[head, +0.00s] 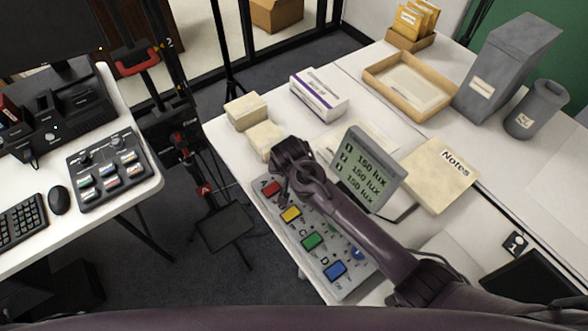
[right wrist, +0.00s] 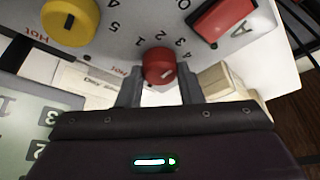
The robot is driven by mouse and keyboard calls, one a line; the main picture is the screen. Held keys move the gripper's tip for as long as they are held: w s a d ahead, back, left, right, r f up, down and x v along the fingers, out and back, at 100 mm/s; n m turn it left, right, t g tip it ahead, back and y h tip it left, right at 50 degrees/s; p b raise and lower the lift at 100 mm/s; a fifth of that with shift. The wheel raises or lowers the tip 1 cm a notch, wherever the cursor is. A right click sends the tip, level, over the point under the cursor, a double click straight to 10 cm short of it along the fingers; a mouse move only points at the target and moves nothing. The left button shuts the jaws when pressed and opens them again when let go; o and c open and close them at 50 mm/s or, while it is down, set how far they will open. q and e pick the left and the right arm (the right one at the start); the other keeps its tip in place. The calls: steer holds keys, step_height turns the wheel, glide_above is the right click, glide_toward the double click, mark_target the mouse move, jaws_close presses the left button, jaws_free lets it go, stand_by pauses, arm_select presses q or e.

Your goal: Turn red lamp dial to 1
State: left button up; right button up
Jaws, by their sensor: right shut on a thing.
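My right gripper (head: 285,165) is over the upper end of the grey lamp panel (head: 349,287), next to the red button A (head: 270,188). In the right wrist view its two fingers (right wrist: 160,85) are on either side of the red dial (right wrist: 160,65), shut on it. A pale mark shows on the dial's face; I cannot tell which printed number it points to. In the head view the gripper hides the red dial. The lux display (head: 368,169) shows three lines, each reading 150 lux. My left gripper is not in view.
Yellow (head: 291,214), green (head: 313,240) and blue (head: 335,270) buttons run down the panel. The yellow dial (right wrist: 70,20) is beside the red one. Cream boxes (head: 242,111) lie behind my gripper. A Notes folder (head: 440,175) lies right of the display.

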steer(key=n+p, duration=0.1)
steer(key=n, duration=0.1)
steer(key=n+y+p, duration=0.1)
steer(key=n+p, duration=0.1)
steer(key=shift+d+r+y, duration=0.15)
steer(key=shift+r+y, duration=0.05)
steer(key=shift+y, duration=0.1)
steer(key=n+p, duration=0.1)
steer(key=n, duration=0.1)
steer(key=n+y+p, duration=0.1)
steer(key=n+p, duration=0.1)
steer(key=shift+w+d+n+g+y, duration=0.1)
steer(key=shift+n+g+y, duration=0.2)
steer(key=shift+g, duration=0.1)
steer(key=n+y, duration=0.1)
steer(key=n, duration=0.2)
steer(key=shift+w+f+n+g+p, duration=0.1)
steer(key=shift+f+n+g+p, duration=0.05)
steer(key=shift+n+g+p, duration=0.2)
steer(key=shift+d+n+g+y, duration=0.1)
steer(key=shift+n+g+y, duration=0.4)
steer(key=shift+n, duration=1.05)
steer(key=shift+g, duration=0.25)
steer(key=o, duration=1)
